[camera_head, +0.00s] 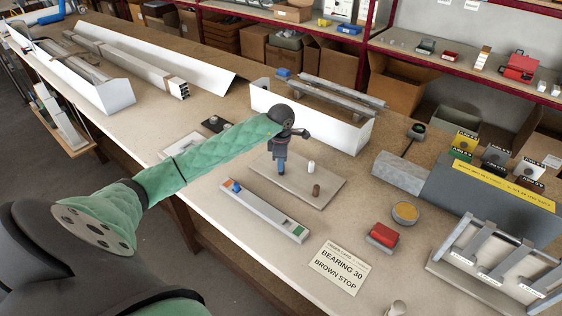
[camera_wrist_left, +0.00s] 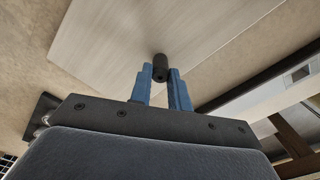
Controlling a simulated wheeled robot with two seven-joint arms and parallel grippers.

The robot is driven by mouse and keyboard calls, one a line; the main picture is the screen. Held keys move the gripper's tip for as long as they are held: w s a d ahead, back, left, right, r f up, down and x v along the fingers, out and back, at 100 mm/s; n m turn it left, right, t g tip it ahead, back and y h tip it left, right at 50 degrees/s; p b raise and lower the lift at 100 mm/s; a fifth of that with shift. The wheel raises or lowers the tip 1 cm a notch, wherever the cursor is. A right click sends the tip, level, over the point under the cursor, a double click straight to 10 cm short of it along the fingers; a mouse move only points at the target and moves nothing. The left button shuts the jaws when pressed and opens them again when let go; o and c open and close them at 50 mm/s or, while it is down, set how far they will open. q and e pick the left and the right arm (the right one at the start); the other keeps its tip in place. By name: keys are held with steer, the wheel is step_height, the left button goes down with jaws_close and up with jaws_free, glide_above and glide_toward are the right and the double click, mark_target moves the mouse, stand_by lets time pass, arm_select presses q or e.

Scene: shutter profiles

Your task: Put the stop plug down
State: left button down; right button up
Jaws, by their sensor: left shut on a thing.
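My left gripper (camera_head: 281,170) points down over the pale board (camera_head: 327,194) on the bench. Its blue fingers, also in the left wrist view (camera_wrist_left: 160,72), are shut on a small dark stop plug (camera_wrist_left: 160,60). The fingers hide this plug in the head view. The plug is over or on the board; I cannot tell whether it touches. A white plug (camera_head: 311,167) and a brown plug (camera_head: 316,190) stand on the board to the right of the gripper. My right gripper is not in view.
A narrow profile (camera_head: 262,211) with coloured ends lies in front of the board. A card (camera_head: 339,268) reads "BEARING 30 BROWN STOP". A red block (camera_head: 383,236) and a round yellow-filled dish (camera_head: 405,212) stand to the right. A white channel (camera_head: 312,122) stands behind.

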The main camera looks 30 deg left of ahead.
arm_select(q)
steer(key=shift+f, duration=0.1)
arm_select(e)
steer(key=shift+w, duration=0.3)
arm_select(q)
steer(key=c, duration=1.3)
jaws_free()
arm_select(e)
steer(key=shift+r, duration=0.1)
arm_select(q)
steer(key=shift+r, duration=0.2)
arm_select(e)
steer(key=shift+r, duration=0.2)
arm_select(q)
steer(key=shift+r+b, duration=0.2)
steer(key=shift+b, duration=0.1)
steer(key=shift+r+b, duration=0.6)
steer(key=shift+r, duration=0.25)
steer(key=shift+r+b, duration=2.05)
steer(key=shift+r, duration=2.85)
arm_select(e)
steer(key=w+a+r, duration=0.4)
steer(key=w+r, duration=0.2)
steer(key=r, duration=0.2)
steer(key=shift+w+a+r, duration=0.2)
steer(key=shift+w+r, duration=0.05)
